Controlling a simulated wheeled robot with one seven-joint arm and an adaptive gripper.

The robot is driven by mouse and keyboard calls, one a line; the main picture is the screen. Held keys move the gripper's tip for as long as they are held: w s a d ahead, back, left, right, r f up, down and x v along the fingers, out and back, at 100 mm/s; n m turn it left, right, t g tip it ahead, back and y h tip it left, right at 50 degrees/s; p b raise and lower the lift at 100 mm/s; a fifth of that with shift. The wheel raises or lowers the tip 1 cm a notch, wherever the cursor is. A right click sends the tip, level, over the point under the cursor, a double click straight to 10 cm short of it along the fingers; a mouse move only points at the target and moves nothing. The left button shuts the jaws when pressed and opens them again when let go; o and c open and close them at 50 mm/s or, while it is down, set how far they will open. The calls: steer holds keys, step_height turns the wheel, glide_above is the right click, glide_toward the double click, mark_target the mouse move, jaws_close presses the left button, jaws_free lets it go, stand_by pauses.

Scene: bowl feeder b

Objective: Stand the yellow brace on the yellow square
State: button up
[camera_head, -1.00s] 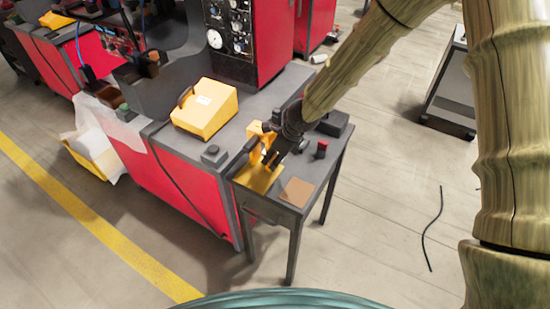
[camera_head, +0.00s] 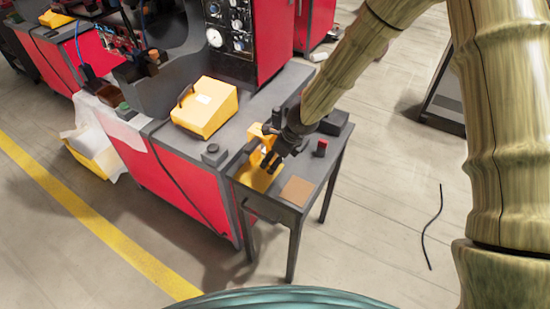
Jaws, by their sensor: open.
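The yellow brace (camera_head: 257,154) is on the small grey table, just left of my gripper's fingers and partly hidden by them. A flat yellow square (camera_head: 257,178) lies on the table under and in front of the brace. My gripper (camera_head: 269,163) is open and points down to the left, close beside the brace. I cannot tell whether the brace touches the square or the fingers.
The small grey table (camera_head: 283,211) also carries a brown square (camera_head: 297,190), a red-topped piece (camera_head: 321,148) and a dark block (camera_head: 336,122). A yellow box (camera_head: 206,107) sits on the red machine (camera_head: 181,179) to the left.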

steer(key=shift+r, duration=0.15)
steer(key=v, duration=1.2)
